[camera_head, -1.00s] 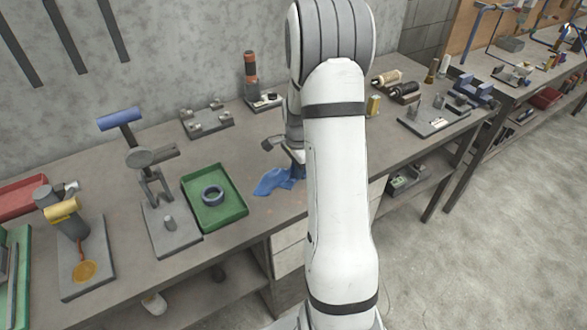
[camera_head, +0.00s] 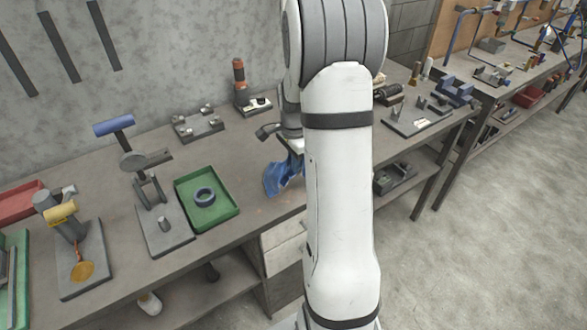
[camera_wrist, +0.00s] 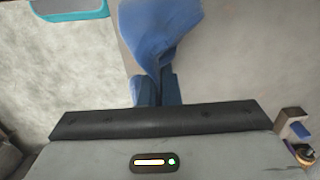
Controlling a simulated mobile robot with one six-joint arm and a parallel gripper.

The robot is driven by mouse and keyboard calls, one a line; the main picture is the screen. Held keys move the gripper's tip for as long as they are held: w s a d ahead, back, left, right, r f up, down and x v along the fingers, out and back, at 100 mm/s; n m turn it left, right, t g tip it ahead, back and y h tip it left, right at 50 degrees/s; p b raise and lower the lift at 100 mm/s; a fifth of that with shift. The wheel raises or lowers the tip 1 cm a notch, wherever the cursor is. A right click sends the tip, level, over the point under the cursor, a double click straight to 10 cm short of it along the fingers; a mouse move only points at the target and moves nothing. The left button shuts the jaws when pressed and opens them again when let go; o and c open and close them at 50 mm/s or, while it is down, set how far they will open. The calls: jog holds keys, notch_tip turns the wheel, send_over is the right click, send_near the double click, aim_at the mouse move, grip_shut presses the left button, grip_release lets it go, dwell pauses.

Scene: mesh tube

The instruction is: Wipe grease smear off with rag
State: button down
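The blue rag (camera_head: 280,177) hangs bunched from my gripper (camera_head: 291,152) over the middle of the workbench, beside the green tray. In the wrist view the rag (camera_wrist: 160,35) is pinched to a narrow neck between the fingertips (camera_wrist: 158,90) and spreads out beyond them. My gripper is shut on it. Faint reddish specks (camera_head: 262,209) show on the bench top near the rag; I cannot tell whether they are the grease smear. My arm hides part of the bench to the right of the rag.
The green tray (camera_head: 226,213) holding a dark ring (camera_head: 203,197) stands left of the rag. A fixture plate (camera_head: 198,124) and an orange-topped bottle (camera_head: 239,72) stand behind. The bench (camera_head: 240,155) is clear between them.

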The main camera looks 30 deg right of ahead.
notch_tip(320, 180, up, 3)
jog(key=shift+w+r+p, duration=0.1)
jog(key=shift+w+p, duration=0.05)
jog(key=shift+p, duration=0.7)
